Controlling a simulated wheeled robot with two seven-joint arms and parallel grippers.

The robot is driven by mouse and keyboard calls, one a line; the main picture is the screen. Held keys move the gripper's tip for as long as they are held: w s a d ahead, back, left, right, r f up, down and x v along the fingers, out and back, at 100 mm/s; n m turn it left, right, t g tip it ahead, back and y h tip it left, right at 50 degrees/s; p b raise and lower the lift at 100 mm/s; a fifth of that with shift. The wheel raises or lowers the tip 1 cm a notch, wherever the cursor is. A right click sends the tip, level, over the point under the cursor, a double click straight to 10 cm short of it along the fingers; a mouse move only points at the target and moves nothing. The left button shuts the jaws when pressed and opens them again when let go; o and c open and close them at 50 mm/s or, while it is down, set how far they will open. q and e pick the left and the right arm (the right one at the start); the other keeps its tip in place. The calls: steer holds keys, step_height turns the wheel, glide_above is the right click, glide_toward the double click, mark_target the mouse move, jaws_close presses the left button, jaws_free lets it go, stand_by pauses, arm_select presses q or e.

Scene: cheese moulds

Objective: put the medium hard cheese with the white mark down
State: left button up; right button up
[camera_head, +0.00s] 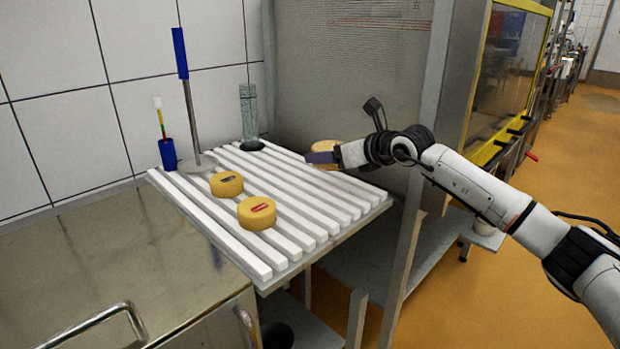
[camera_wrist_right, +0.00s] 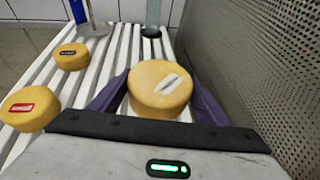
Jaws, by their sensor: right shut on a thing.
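The cheese with the white mark (camera_wrist_right: 160,88) is a yellow wheel between the two purple fingers of my right gripper (camera_wrist_right: 160,100). In the head view this cheese (camera_head: 325,147) shows partly behind my right gripper (camera_head: 322,157), at the right back part of the white slatted rack (camera_head: 290,262). My right gripper is shut on it. The cheese looks level, mark upward. I cannot tell whether it touches the slats. My left gripper is not in view.
A cheese with a red mark (camera_head: 257,213) and one with a dark mark (camera_head: 226,184) sit on the rack's left part. A glass cylinder (camera_head: 249,115), a blue-handled tool (camera_head: 186,90) and a blue cup (camera_head: 167,153) stand at the back. A perforated metal wall (camera_head: 345,75) borders the right. Middle slats are free.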

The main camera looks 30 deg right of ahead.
mark_target(330, 186)
steer(key=shift+f, duration=2.85)
steer(key=shift+f+b, duration=0.2)
steer(key=shift+b, duration=0.2)
steer(key=o, duration=1.1)
steer(key=shift+c, duration=0.2)
